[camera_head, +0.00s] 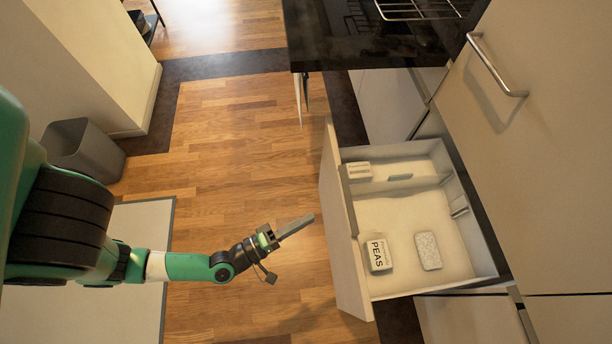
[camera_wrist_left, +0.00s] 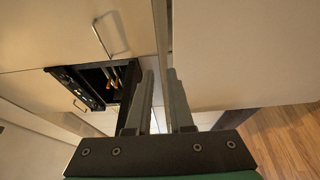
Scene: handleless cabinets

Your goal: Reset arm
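My left arm reaches in from the left in the head view. Its gripper (camera_head: 311,217) hangs over the wood floor, just left of the open drawer's front panel, apart from it in the picture. In the left wrist view, the two fingers of that gripper (camera_wrist_left: 160,74) stand side by side with a narrow empty gap between them. They hold nothing. My right gripper is in neither view.
The pulled-out drawer (camera_head: 397,289) holds a peas box (camera_head: 378,255), a pale speckled packet (camera_head: 428,251) and a small box (camera_head: 358,171). A dark countertop (camera_head: 345,45) overhangs behind. A grey bin (camera_head: 84,150) stands left. The floor (camera_head: 230,150) between is clear.

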